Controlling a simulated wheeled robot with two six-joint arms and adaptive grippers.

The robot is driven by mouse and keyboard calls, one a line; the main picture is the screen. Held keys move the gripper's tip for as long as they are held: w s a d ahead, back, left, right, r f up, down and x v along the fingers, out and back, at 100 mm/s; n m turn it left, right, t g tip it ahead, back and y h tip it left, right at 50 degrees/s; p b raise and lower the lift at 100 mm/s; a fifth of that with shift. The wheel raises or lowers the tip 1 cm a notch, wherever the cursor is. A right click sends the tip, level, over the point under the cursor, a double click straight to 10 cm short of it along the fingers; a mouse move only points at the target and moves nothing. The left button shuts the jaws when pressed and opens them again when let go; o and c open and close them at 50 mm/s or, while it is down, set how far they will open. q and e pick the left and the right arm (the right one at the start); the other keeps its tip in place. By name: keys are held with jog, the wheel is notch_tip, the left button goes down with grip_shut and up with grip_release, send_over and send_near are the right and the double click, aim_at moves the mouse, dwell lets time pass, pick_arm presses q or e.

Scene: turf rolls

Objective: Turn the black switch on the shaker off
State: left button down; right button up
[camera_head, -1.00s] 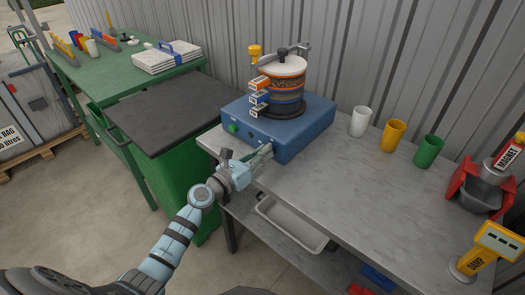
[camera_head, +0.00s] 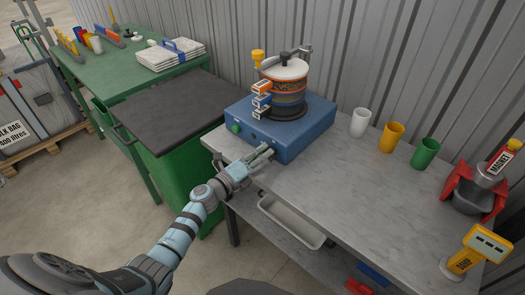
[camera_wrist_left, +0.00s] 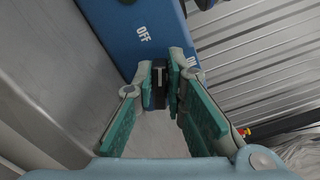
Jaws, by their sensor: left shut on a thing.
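The shaker (camera_head: 283,125) is a blue box with a round pot and a stack of sieves on top, standing at the left end of the grey bench. In the left wrist view its blue front (camera_wrist_left: 130,32) carries a white OFF label, with more lettering partly hidden by a finger. My left gripper (camera_head: 268,151) is at the box's front face. Its fingers are shut on the black switch (camera_wrist_left: 159,84), which shows between the fingertips in the left wrist view. In the head view the switch is hidden by the fingers. My right gripper is not in view.
A green button (camera_head: 235,129) sits on the box's left part. White (camera_head: 359,123), yellow (camera_head: 392,137) and green (camera_head: 425,153) cups stand right of the shaker. A pale tray (camera_head: 291,222) lies below the bench top.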

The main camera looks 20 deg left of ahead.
pick_arm(q)
jog(key=n, duration=0.1)
jog(key=n+p, duration=0.1)
jog(key=n, duration=0.2)
jog(key=shift+f+n+p, duration=0.25)
jog(key=shift+n+p, duration=0.05)
jog(key=shift+n, duration=0.1)
dwell(0.4)
jog(key=c, duration=1.6)
grip_release()
jog(key=shift+c, duration=0.2)
jog(key=shift+s+a, duration=0.1)
jog(key=v, duration=1.1)
jog(key=shift+s, duration=0.3)
